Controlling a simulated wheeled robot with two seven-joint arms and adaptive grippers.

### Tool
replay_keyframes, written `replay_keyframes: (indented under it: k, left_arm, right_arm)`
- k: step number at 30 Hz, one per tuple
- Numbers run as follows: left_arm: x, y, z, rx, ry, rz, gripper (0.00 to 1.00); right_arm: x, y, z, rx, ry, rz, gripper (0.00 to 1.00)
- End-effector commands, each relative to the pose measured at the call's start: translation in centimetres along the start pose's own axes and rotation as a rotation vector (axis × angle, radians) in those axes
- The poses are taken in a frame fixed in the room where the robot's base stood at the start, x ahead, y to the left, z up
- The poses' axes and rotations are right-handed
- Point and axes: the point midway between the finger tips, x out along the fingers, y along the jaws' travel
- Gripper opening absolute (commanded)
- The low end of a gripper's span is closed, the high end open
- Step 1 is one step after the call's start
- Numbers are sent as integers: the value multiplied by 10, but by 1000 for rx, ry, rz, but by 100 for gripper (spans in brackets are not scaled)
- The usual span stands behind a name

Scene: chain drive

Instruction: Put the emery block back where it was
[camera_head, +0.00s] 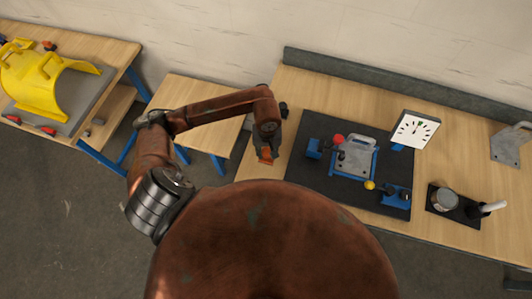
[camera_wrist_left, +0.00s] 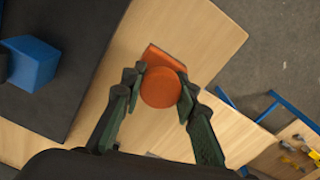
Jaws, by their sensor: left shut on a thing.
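The emery block (camera_head: 264,156) shows as a small orange piece at the tip of my left gripper (camera_head: 267,146), near the left end of the workbench. In the left wrist view the emery block (camera_wrist_left: 161,88) has a round orange knob, with a flat orange part showing behind it. My left gripper (camera_wrist_left: 162,84) has one dark finger on each side of the knob and is shut on it. Light wood lies beneath the block; I cannot tell whether the block touches it. My right gripper is not in view.
A dark mat (camera_head: 304,175) to the right bears blue fixtures, a metal plate (camera_head: 353,160) and red and yellow knobs. A white dial (camera_head: 414,130) stands behind. A small dark tray (camera_head: 463,212) lies further right. A lower wooden table (camera_head: 183,92) stands left of the bench.

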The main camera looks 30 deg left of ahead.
Motion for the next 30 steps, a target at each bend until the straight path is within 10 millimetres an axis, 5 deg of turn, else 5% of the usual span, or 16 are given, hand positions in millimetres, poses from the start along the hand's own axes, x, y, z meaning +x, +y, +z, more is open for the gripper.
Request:
replay_keyframes:
  k: [15,27,28,30]
  left_arm:
    - [47,-2,-15,0,-1,2,5]
    - [53,-2,-16,2,1,0,5]
    - [53,-2,-16,1,0,0,29]
    - [52,-2,-16,1,0,0,34]
  right_arm:
    - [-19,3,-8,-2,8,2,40]
    - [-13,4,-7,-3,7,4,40]
    - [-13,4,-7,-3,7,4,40]
    - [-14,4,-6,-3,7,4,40]
